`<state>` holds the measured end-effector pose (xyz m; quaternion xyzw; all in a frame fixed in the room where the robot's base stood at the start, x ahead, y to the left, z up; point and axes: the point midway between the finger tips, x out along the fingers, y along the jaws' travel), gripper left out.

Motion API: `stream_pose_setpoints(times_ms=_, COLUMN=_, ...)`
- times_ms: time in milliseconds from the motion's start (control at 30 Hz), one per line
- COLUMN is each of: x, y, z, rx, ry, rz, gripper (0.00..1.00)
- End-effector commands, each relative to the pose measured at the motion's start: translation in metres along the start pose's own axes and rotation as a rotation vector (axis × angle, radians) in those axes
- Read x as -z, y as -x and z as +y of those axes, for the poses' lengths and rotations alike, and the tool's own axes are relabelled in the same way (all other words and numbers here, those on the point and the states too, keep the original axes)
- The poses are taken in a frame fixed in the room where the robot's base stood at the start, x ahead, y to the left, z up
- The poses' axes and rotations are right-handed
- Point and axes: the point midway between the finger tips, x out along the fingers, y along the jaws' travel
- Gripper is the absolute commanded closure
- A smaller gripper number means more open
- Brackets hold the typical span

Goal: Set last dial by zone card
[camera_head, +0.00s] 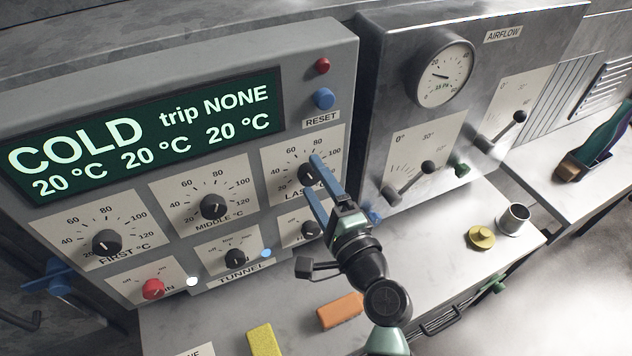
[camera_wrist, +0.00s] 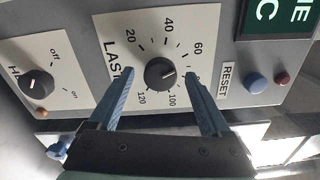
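The last dial (camera_head: 308,174) is a black knob on a white scale plate at the right of the oven panel. In the wrist view its knob (camera_wrist: 160,74) sits between my blue fingertips, its pale mark apparently towards the 80 side. My gripper (camera_head: 312,178) is open, one finger each side of the knob; contact cannot be told. The middle dial (camera_head: 213,207) and first dial (camera_head: 106,242) stand to the left. The green display (camera_head: 140,135) reads COLD, trip NONE and 20 °C for each zone. A white card (camera_head: 196,351), cut off at the bottom edge, shows only "NE".
Below the dials are small switches, including a red knob (camera_head: 153,288). A blue reset button (camera_head: 324,98) is above the last dial. An airflow box (camera_head: 380,110) with levers stands right. Yellow (camera_head: 262,339) and orange (camera_head: 340,311) blocks and a metal cup (camera_head: 514,219) are on the bench.

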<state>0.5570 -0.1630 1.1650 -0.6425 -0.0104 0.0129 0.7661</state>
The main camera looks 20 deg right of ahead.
Motion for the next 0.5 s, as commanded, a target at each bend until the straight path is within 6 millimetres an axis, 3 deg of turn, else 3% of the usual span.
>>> stream_pose_setpoints(times_ms=267, x=0.0, y=0.004, z=0.001, rx=0.0, ry=0.0, rz=0.0, gripper=0.18)
stream_pose_setpoints(times_ms=500, x=0.001, y=0.042, z=0.004, rx=0.0, ry=0.001, rz=0.003, gripper=0.18)
